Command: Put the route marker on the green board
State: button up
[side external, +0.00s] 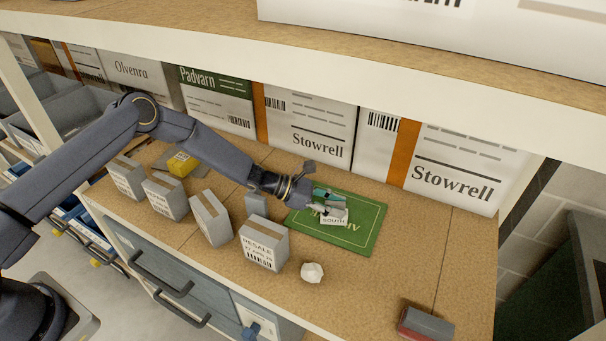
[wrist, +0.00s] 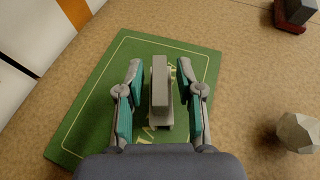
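The route marker, a small grey piece with a sign reading SOUTH (side external: 333,216), is on the green board (side external: 363,238). In the wrist view the marker (wrist: 160,85) sits between my fingers, over the green board (wrist: 95,105), with a visible gap on each side. My gripper (side external: 322,200) is over the board around the marker. Its teal-padded fingers (wrist: 160,70) are spread and do not touch the marker in the wrist view. The marker's lower part and some of the board's lettering are partly hidden.
A carton marked RESALE (side external: 264,243) and other small cartons stand left of the board. A white faceted lump (side external: 312,272) lies in front, and a red and grey block (side external: 425,324) at the front right. Large Stowrell boxes (side external: 310,125) line the back under an upper shelf.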

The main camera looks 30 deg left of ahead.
aim_at(330, 202)
jog(key=shift+r, duration=0.1)
jog(key=shift+a+r, duration=0.15)
jog(key=shift+a, duration=0.05)
jog(key=shift+v, duration=1.85)
